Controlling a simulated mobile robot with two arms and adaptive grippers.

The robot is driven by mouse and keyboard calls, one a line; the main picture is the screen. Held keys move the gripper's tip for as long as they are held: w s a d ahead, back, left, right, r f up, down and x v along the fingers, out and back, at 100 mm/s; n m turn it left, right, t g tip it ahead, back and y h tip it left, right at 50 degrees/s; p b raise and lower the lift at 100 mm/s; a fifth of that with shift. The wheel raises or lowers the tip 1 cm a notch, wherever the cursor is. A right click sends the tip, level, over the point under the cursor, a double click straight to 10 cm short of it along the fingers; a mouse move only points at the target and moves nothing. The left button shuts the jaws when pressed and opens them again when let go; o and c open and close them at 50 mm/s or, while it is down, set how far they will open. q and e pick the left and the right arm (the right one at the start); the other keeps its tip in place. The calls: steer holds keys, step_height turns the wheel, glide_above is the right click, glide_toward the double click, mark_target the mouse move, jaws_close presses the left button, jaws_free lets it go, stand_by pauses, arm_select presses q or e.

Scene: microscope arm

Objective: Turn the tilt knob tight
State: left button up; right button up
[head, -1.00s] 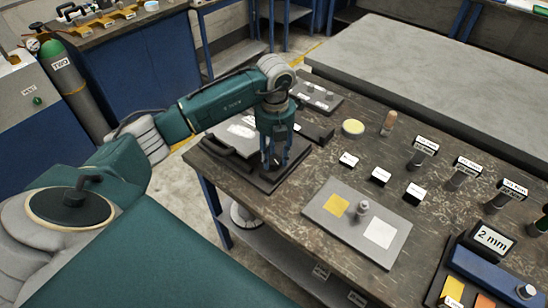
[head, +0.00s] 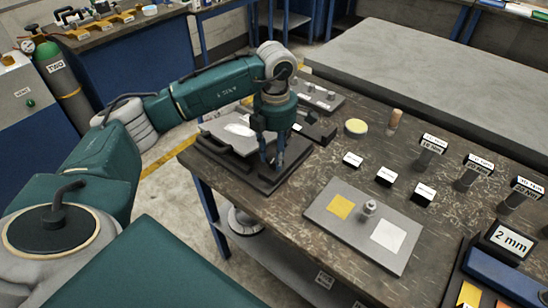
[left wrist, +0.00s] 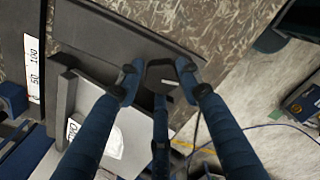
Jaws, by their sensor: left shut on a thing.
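The dark tilt knob (left wrist: 161,72) shows between the fingertips in the left wrist view, partly covered by them. My left gripper (left wrist: 158,82) is shut on it, with its blue fingers pressed around its sides. In the head view my left gripper (head: 272,158) points down at the right side of the dark microscope-arm fixture (head: 226,163), and the knob is hidden there. The fixture has a light grey plate and lies on the table's near left corner. My right gripper is in neither view.
The worn dark table (head: 310,172) holds a grey tray (head: 340,226) with a yellow square, a white square and a small metal piece. Labelled black blocks and posts stand to the right, with a "2 mm" sign (head: 510,239). A yellow disc (head: 356,127) lies behind.

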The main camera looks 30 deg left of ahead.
arm_select(q)
steer(key=shift+w+d+r+m+b, duration=0.1)
steer(key=shift+m+b, duration=0.15)
steer(key=shift+m, duration=0.35)
steer(key=shift+w+d+r+m+b, duration=0.1)
steer(key=shift+m+b, duration=0.1)
steer(key=shift+m, duration=0.4)
steer(key=o, duration=1)
steer(key=shift+o, duration=0.5)
steer(key=shift+d, duration=0.2)
steer(key=shift+f, duration=0.1)
steer(key=shift+a, duration=0.1)
